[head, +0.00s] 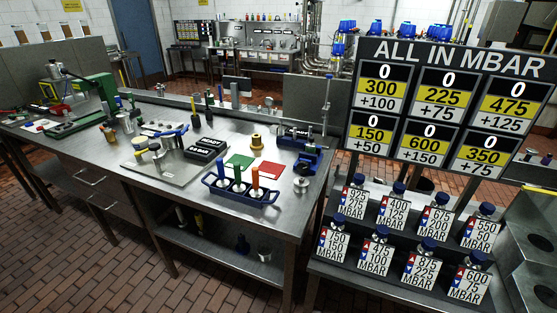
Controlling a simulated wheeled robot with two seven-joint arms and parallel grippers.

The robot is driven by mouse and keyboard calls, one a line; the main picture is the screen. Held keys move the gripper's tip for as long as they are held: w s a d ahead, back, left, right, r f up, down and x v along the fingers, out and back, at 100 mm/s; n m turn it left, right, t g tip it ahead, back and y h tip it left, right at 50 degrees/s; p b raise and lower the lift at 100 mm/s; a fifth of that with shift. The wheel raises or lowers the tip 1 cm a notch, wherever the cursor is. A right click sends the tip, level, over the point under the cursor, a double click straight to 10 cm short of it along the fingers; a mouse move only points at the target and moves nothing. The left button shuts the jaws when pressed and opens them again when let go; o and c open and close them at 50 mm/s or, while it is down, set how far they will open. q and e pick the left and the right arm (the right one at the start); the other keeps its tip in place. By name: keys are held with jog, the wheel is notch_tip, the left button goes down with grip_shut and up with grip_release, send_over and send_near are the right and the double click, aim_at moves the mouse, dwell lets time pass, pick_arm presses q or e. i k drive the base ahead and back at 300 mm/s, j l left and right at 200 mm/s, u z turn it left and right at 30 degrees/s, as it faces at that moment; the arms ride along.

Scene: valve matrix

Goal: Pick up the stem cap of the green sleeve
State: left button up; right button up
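I cannot make out a green sleeve or its stem cap for certain. A blue tray (246,198) near the front edge of the steel bench holds several upright pieces, among them one with a blue top (220,169) and one with an orange top (255,178). A brass-coloured fitting (256,142) stands behind the mats. A small silver part (301,185) sits right of the tray. Neither of my grippers is in view.
The steel bench (190,195) also bears a metal plate with tools, black labelled blocks (205,150) and blue clamps (307,160). A green press (95,98) is at the left. A rack of blue-capped labelled units (420,262) stands at right below a large MBAR board (455,62).

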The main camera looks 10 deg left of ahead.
aim_at(310, 145)
jog(key=i+l+u, duration=0.25)
jog(key=l, duration=0.35)
jog(key=i+l+u, duration=0.1)
jog(key=i+l, duration=0.15)
jog(key=i+l+u, duration=0.15)
jog(key=l, duration=0.25)
jog(key=j+z, duration=0.2)
jog(key=z, duration=0.25)
jog(key=j+z, duration=0.25)
jog(key=z, duration=0.25)
jog(key=k+j+z, duration=0.1)
jog(key=z, duration=0.35)
jog(key=k+j+z, duration=0.1)
jog(key=j+z, duration=0.15)
jog(key=z, duration=0.2)
jog(key=k+j+z, duration=0.1)
jog(key=z, duration=0.35)
